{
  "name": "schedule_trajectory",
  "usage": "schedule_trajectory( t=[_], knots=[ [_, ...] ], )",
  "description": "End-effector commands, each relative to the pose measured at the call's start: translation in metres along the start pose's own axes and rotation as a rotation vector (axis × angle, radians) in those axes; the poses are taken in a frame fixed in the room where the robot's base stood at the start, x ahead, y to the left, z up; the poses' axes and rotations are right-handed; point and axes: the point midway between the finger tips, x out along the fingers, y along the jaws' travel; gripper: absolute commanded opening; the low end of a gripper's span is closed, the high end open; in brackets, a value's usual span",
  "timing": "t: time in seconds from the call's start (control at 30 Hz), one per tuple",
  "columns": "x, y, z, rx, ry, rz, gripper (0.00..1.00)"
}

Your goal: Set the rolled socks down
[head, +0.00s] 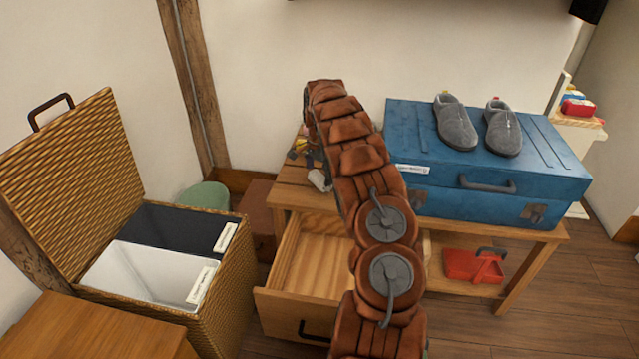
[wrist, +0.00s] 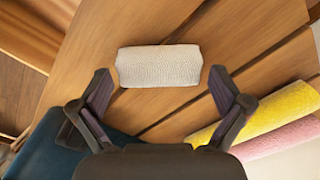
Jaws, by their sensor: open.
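The rolled socks (wrist: 158,66), a cream knitted roll, lie on the wooden slatted top of the bench in the wrist view. A small whitish shape (head: 319,181) near the bench's front edge in the head view appears to be the same roll. My gripper (wrist: 160,76) is open, with one finger to each side of the socks and a visible gap at both ends. The roll lies just beyond the fingertips, free of them. In the head view my arm hides most of the gripper.
A blue suitcase (head: 480,190) with grey slippers (head: 456,124) fills the bench's right side. Yellow (wrist: 265,110) and pink (wrist: 285,132) rolls lie beside the gripper. Below the bench top, a drawer (head: 310,265) stands open. An open wicker hamper (head: 228,290) stands left.

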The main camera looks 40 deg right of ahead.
Motion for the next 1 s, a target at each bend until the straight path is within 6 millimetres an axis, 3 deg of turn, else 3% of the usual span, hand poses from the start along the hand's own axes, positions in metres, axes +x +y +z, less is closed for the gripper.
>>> schedule_trajectory(
  t=[0.2,0.5,1.0],
  knots=[
    [0.022,0.000,0.000,0.000,-0.002,0.000,1.00],
    [0.024,0.000,0.000,0.000,-0.002,0.000,0.99],
    [0.024,0.000,0.001,-0.001,-0.002,0.000,0.50]
  ],
)
